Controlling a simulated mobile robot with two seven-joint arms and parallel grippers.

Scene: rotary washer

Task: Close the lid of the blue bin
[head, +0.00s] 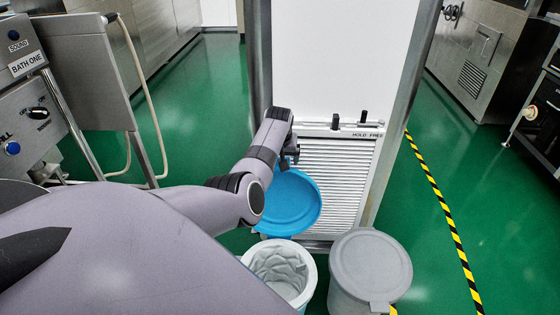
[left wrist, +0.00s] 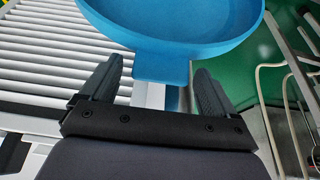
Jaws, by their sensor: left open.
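The blue lid (head: 291,203) stands raised, tilted up behind the open bin, in front of the slatted panel. The bin (head: 311,276) looks white at its rim and has a pale liner bag inside. In the left wrist view the blue lid (left wrist: 180,25) fills the top, with a flat blue tab pointing down toward the gap between the fingers. My left gripper (left wrist: 152,88) is open there, one finger on each side of the tab's line. Contact cannot be told. My right gripper is not in view.
A second bin with a closed grey lid (head: 370,264) stands close on the right. A white door with a slatted panel (head: 338,185) is right behind the lid. Steel machines (head: 70,70) stand at left. Green floor is clear on the right, past the yellow-black tape (head: 440,205).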

